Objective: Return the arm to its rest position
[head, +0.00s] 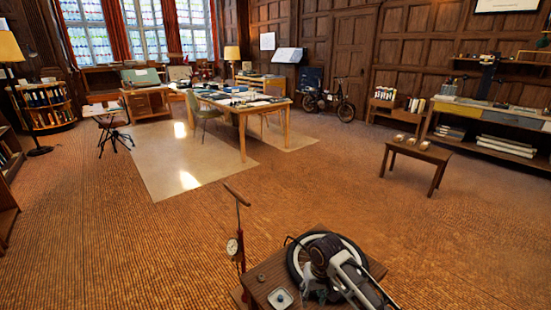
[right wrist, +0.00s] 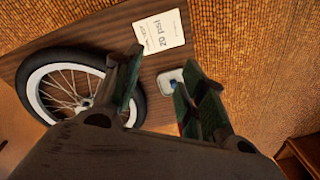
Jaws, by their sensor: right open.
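My right arm comes in from the bottom right of the head view. My right gripper (head: 313,286) hangs over a small wooden table (head: 262,275), beside a wheel with a white-banded tyre (head: 294,262). In the right wrist view the two fingers of the gripper (right wrist: 160,85) stand apart with nothing between them. The spoked wheel (right wrist: 38,72) lies on the table at the left, partly behind one finger. My left gripper is not in view.
A floor pump with a gauge (head: 233,247) stands at the small table's left. A card reading "20 psi" (right wrist: 160,32) lies on the table. A low wooden table (head: 427,154) and a workbench (head: 480,141) stand at the right. The carpet between is clear.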

